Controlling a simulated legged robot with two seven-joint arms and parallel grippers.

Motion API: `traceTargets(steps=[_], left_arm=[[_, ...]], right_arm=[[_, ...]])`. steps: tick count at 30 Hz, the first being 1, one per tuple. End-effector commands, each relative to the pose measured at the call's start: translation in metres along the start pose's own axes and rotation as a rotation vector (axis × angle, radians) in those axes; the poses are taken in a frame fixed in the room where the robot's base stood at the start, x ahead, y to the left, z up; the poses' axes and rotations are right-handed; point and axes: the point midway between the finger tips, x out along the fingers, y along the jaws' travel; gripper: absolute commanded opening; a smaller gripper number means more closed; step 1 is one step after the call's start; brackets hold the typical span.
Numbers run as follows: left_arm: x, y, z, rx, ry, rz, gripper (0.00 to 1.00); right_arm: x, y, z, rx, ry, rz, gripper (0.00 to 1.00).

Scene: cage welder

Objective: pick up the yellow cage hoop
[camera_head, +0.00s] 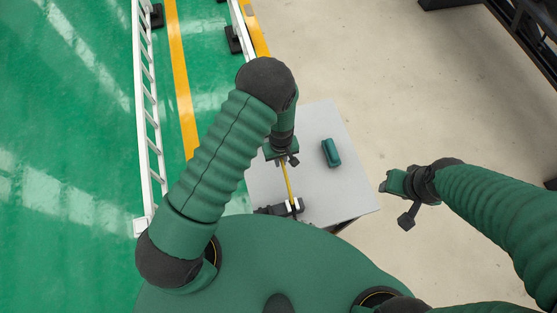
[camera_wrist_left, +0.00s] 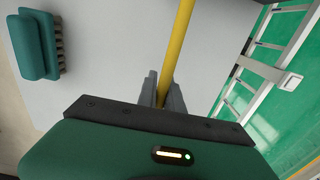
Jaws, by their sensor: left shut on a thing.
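The yellow cage hoop (camera_head: 288,182) shows in the head view as a thin, straight yellow length above the grey table. One end is under my left gripper (camera_head: 283,161), and the other reaches a dark fixture with white parts (camera_head: 293,206) at the table's near edge. In the left wrist view the hoop (camera_wrist_left: 180,42) runs from the top edge down between the fingers of my left gripper (camera_wrist_left: 162,90), which is shut on it. The rest of the hoop is hidden by the gripper. My right gripper (camera_head: 391,184) is right of the table, away from the hoop; its jaw opening is unclear.
A green brush-like block (camera_head: 331,152) lies on the grey table (camera_head: 318,120), right of my left gripper; it also shows in the left wrist view (camera_wrist_left: 37,46). A white rail fence (camera_head: 148,90) stands at the left. Pale floor (camera_head: 400,90) is clear beyond the table.

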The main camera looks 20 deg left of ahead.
Motion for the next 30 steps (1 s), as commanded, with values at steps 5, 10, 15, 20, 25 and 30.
traceTargets(steps=[5,10,15,20,25,30], left_arm=[[-0.001,0.0,0.001,0.0,-0.002,0.0,0.0],[-0.014,0.001,0.0,0.001,0.002,0.002,0.0],[-0.043,0.001,-0.001,0.001,0.003,0.003,0.0],[-0.075,0.001,0.0,0.001,0.003,0.003,0.0],[-0.096,0.001,-0.001,0.001,0.002,0.002,0.0],[-0.101,0.0,0.0,0.0,-0.001,0.0,0.0]], right_arm=[[0.0,0.0,0.0,0.0,0.0,0.0,0.45],[0.003,0.0,0.001,0.0,0.0,0.0,0.45],[0.008,0.0,0.002,0.0,0.0,0.0,0.45],[0.011,0.0,0.003,0.0,0.0,0.0,0.45],[0.013,0.0,0.003,0.0,0.0,0.0,0.45],[0.013,0.0,0.003,0.0,0.0,0.0,0.45]])
